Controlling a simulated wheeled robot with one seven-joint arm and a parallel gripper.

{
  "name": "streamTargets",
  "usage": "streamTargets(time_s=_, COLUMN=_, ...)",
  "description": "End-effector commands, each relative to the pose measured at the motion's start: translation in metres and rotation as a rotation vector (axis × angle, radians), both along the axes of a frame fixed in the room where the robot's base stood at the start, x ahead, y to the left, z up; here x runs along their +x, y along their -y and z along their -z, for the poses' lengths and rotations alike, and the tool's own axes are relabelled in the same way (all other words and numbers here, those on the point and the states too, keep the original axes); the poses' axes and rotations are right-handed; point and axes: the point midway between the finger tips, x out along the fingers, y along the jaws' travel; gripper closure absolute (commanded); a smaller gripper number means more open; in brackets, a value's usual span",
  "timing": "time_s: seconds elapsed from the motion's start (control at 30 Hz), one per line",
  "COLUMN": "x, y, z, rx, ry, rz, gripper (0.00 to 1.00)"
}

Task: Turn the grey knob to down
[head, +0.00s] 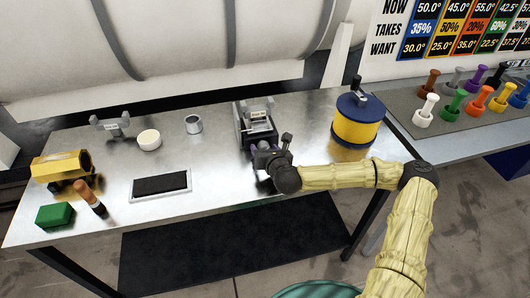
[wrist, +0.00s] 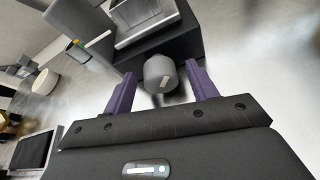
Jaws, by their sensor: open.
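The grey knob (wrist: 160,72) shows in the wrist view on the front of a dark box-shaped device (wrist: 190,42), with a pale pointer mark on its face. My gripper (wrist: 162,82) is open, with its two purple fingers on either side of the knob. I cannot tell whether the fingers touch it. In the head view the device (head: 240,122) stands at the back middle of the metal table. There my gripper (head: 264,148) is in front of the device and hides the knob.
Left on the table are a metal cup (head: 193,124), a white bowl (head: 149,140), a black pad in a tray (head: 160,185), a green block (head: 54,214) and a yellow tube (head: 60,166). The table's front middle is clear.

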Motion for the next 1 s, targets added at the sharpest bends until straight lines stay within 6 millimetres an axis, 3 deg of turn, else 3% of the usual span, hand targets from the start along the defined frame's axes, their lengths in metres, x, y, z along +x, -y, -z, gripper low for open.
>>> streamTargets(time_s=0.27, x=0.0013, y=-0.0006, z=0.0, rx=-0.001, ry=0.0, rz=0.0, gripper=0.42)
streamTargets(time_s=0.5, x=0.0011, y=-0.0006, z=0.0, rx=-0.001, ry=0.0, rz=0.0, gripper=0.87)
streamTargets(time_s=1.0, x=0.0008, y=-0.0019, z=-0.0016, rx=-0.097, ry=0.028, rz=-0.001, gripper=0.87)
